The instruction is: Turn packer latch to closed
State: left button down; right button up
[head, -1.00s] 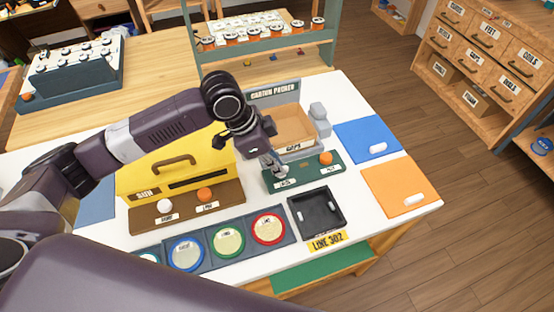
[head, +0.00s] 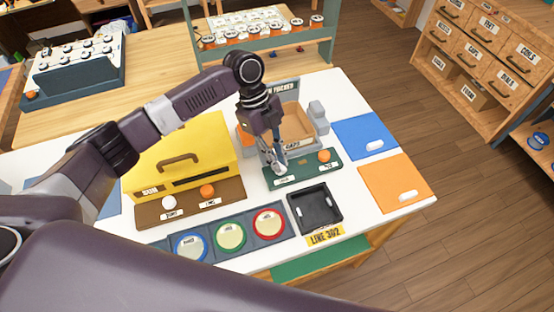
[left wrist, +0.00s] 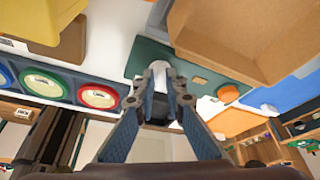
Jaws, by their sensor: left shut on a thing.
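The carton packer stands on the white table, with an open cardboard box (head: 294,124) in its grey frame. In front of it lies a dark green panel (head: 303,169) with an orange knob (head: 323,155) at its right end. My left gripper (head: 279,169) points down at the left part of this panel. In the left wrist view its fingers (left wrist: 160,88) are shut on a small light grey piece (left wrist: 159,68), apparently the packer latch, over the green panel. The fingers hide much of it, so its exact angle is hard to tell. My right gripper is not in view.
A yellow box (head: 180,150) with a handle stands left of the packer. Round coloured dials (head: 230,236) and a black tray (head: 314,209) lie in front. Blue (head: 364,139) and orange (head: 394,183) pads lie on the right. A shelf stands behind.

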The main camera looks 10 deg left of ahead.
pick_arm(q)
jog(key=m, duration=0.1)
jog(key=m+g+y+b, duration=0.1)
jog(key=m, duration=0.3)
jog(key=shift+w+d+b, duration=0.15)
jog(key=shift+w+b, duration=0.1)
jog(key=shift+b, duration=0.15)
jog(key=shift+m+y, duration=0.3)
jog(key=c, duration=2)
grip_release()
jog(key=shift+r, duration=0.1)
jog(key=v, duration=1.2)
jog(key=shift+w, duration=0.25)
